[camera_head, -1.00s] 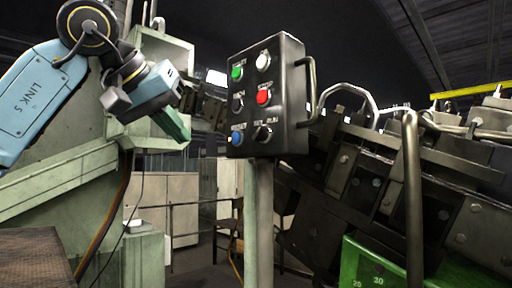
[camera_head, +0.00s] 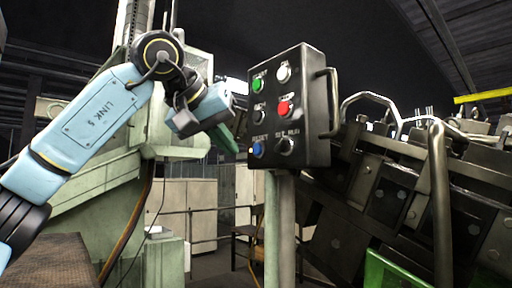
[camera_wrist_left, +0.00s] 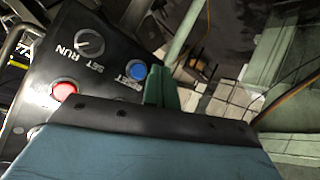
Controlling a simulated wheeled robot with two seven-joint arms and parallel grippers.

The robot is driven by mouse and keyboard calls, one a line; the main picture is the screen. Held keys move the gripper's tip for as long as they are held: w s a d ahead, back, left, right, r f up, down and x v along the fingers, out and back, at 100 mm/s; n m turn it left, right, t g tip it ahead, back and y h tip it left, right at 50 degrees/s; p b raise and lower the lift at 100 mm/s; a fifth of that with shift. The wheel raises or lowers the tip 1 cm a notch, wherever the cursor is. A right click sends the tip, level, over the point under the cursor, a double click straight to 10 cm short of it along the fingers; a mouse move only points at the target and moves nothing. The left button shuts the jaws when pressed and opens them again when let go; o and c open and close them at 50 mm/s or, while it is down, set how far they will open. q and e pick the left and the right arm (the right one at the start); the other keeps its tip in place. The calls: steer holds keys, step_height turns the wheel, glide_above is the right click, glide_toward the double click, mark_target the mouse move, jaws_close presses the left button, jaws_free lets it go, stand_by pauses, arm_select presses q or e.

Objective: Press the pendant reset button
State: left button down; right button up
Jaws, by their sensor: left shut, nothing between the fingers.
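The pendant (camera_head: 308,108) is a dark control box on a pale post, with two columns of buttons and knobs. The blue reset button (camera_head: 258,149) is at its lower left, under a RESET label. My left gripper (camera_head: 230,146) is shut and empty, with green fingers just left of the blue button. In the left wrist view the shut fingers (camera_wrist_left: 157,78) show beside the blue button (camera_wrist_left: 134,70). A small gap seems to remain, but I cannot tell its depth. My right gripper is not in view.
A green button (camera_head: 257,85), white button (camera_head: 284,73), red button (camera_head: 284,109) and selector knob (camera_head: 286,146) share the panel. A metal handle (camera_head: 334,100) is on the pendant's right side. Machinery (camera_head: 390,190) fills the right; a pale green machine frame (camera_head: 95,205) stands left.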

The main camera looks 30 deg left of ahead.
mark_target(258, 149)
arm_select(q)
steer(key=shift+w+d+p, duration=0.3)
steer(key=shift+w+p, duration=0.15)
steer(key=shift+w, duration=0.25)
steer(key=shift+w+d+p, duration=0.3)
steer(key=shift+w+p, duration=0.15)
steer(key=shift+w, duration=0.25)
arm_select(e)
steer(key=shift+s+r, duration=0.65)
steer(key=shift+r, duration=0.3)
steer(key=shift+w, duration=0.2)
arm_select(q)
steer(key=shift+w+d+p, duration=0.15)
steer(key=shift+w+p, duration=0.25)
steer(key=shift+p, duration=0.1)
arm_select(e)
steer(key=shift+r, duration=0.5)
arm_select(q)
steer(key=shift+w+d+p, duration=0.2)
steer(key=shift+w+p, duration=0.15)
steer(key=shift+p, duration=0.1)
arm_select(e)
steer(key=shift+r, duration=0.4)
arm_select(q)
steer(key=shift+s, duration=0.1)
steer(key=shift+s+a, duration=0.35)
steer(key=shift+s, duration=0.35)
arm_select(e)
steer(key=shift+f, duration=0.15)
